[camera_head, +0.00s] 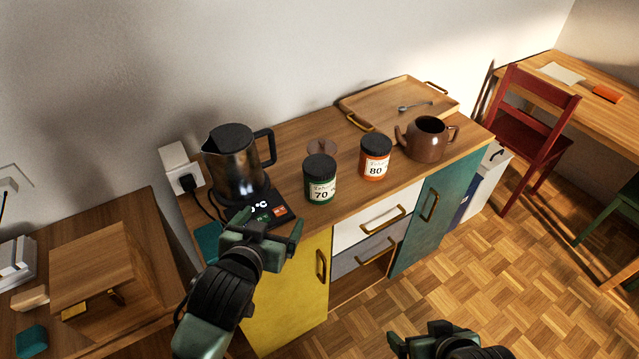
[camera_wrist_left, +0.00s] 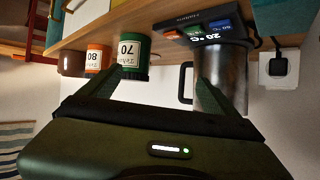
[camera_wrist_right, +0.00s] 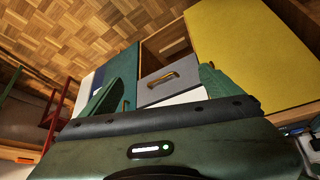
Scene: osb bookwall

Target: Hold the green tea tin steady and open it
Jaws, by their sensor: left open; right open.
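The green tea tin (camera_head: 320,188), labelled 70 with a black lid on, stands upright on the sideboard top. It shows upside down in the left wrist view (camera_wrist_left: 132,50). My left gripper (camera_head: 270,222) is open and empty in front of the kettle base, left of and nearer than the tin, not touching it. My right gripper (camera_head: 440,335) is low in front of the sideboard, partly cut off by the bottom edge. In the right wrist view (camera_wrist_right: 160,85) its fingers are apart and empty, facing the drawers.
A brown teapot (camera_head: 428,140) and wooden tray (camera_head: 390,98) are at right.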

